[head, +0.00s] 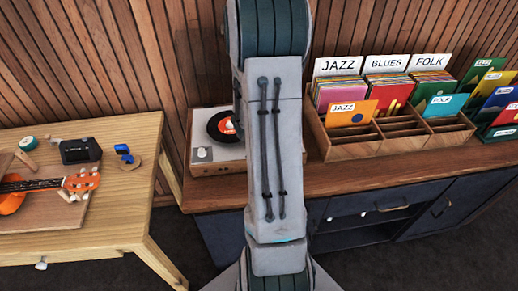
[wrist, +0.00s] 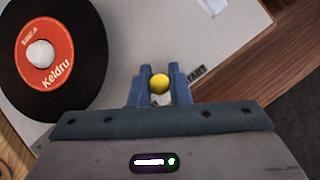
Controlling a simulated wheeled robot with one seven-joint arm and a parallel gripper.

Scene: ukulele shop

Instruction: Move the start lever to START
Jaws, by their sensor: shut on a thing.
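The record player (head: 202,153) stands on the wooden counter, partly hidden behind my arm in the head view. A black record with a red label (wrist: 42,55) lies on it, at the left of the wrist view. The start lever shows as a yellow knob (wrist: 159,84) between the blue fingers of my gripper (wrist: 160,82). My gripper is shut on the knob. Part of a printed label ending in "ART" (wrist: 195,76) shows just right of the fingers. The lever's lower part and its exact position are hidden.
A wooden record crate (head: 380,135) with JAZZ, BLUES and FOLK dividers stands to the right on the counter (head: 460,155). A wooden table (head: 100,215) with a ukulele (head: 12,195) and small items is at the left. A slatted wall rises behind.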

